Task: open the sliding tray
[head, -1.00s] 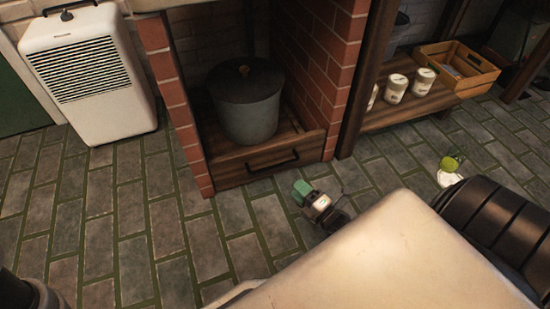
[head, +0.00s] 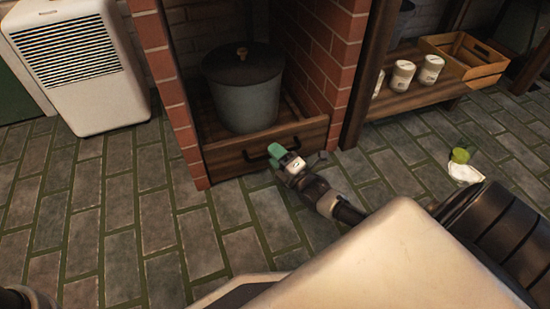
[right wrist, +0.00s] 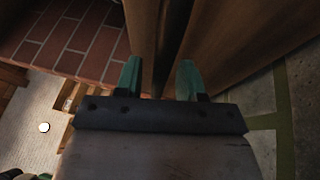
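The sliding tray (head: 225,163) is a wooden drawer low in the brick alcove, and its front is roughly level with the brick pillars. A dark bar handle (head: 254,158) runs across its front, partly hidden by my right gripper. A lidded grey pot (head: 247,100) stands on the tray. My right gripper (head: 277,151) is at the handle in the head view. In the right wrist view its green fingers (right wrist: 156,78) are apart, facing dark wood. I cannot tell whether the handle is between them. My left gripper is not in view.
Brick pillars (head: 188,130) flank the tray. A wooden shelf (head: 405,101) on the right holds white jars (head: 402,75) and a crate (head: 470,62). A white heater-like unit (head: 80,75) stands left. The tiled floor before the tray is mostly clear.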

